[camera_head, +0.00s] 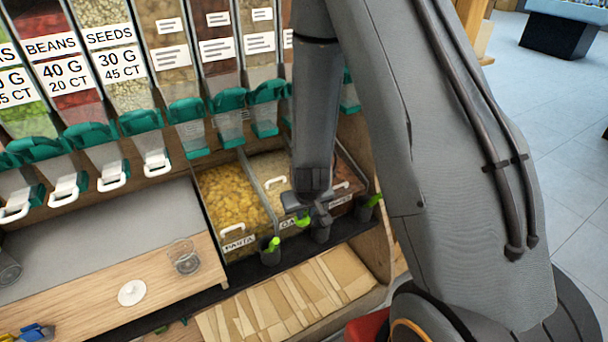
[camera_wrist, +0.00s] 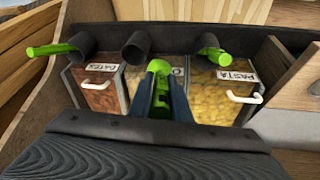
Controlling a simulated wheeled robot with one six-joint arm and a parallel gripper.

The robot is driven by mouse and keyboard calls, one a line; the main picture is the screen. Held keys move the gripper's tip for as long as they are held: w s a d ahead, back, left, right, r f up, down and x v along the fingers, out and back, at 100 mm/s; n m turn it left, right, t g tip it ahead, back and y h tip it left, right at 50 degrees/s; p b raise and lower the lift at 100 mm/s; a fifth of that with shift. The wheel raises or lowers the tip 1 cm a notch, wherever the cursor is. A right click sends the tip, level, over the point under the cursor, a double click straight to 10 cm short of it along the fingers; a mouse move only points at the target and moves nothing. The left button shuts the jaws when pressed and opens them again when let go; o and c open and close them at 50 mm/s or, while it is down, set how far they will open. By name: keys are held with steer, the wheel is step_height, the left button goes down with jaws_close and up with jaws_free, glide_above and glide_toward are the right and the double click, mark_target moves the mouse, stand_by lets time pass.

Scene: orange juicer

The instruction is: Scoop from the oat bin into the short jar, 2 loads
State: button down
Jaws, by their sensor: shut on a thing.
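The oat bin (camera_head: 267,168) is the middle open bin, holding pale flakes; my arm covers much of it. In the wrist view its label (camera_wrist: 177,75) is mostly hidden by my gripper. My gripper (camera_wrist: 158,100) is shut on a green scoop (camera_wrist: 159,84); its green also shows in the head view (camera_head: 302,221). The scoop's bowl is hidden, so I cannot tell whether it holds oats. My gripper is low over the front of the oat bin, behind the empty middle holder (camera_wrist: 139,47). A short clear glass jar (camera_head: 184,258) stands on the wooden counter, left of the bins.
The pasta bin (camera_head: 232,196) and dates bin (camera_wrist: 98,91) flank the oat bin. Green scoops stand in the pasta holder (camera_head: 270,250) and dates holder (camera_head: 368,208). A white disc (camera_head: 132,292) lies near the jar. Another glass (camera_head: 8,268) is at the left edge. Dispensers (camera_head: 187,125) hang above.

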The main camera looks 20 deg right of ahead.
steer(key=w+d+r+n+t+y+p, duration=0.2)
steer(key=w+d+r+n+y+p, duration=0.15)
steer(key=w+n+y+p, duration=0.45)
steer(key=shift+n+t+h, duration=0.3)
steer(key=shift+t+h, duration=0.3)
steer(key=shift+h, duration=0.3)
steer(key=w+f+b, duration=0.1)
steer(key=f+b, duration=0.1)
steer(key=f, duration=0.1)
steer(key=w+a+f+b, duration=0.1)
steer(key=f+b, duration=0.2)
steer(key=f, duration=0.1)
steer(key=w+f+b, duration=0.2)
steer(key=f+b, duration=0.1)
steer(key=f, duration=0.1)
steer(key=shift+a+f, duration=0.2)
steer(key=shift+a, duration=0.15)
steer(key=w+f, duration=0.3)
steer(key=s+d+r+t+y+p, duration=0.1)
steer(key=s+d+r+t+p, duration=0.1)
steer(key=s+r+p, duration=0.3)
steer(key=shift+s+d+r+t+y, duration=0.45)
steer(key=shift+s+r, duration=1.4)
steer(key=shift+r, duration=0.9)
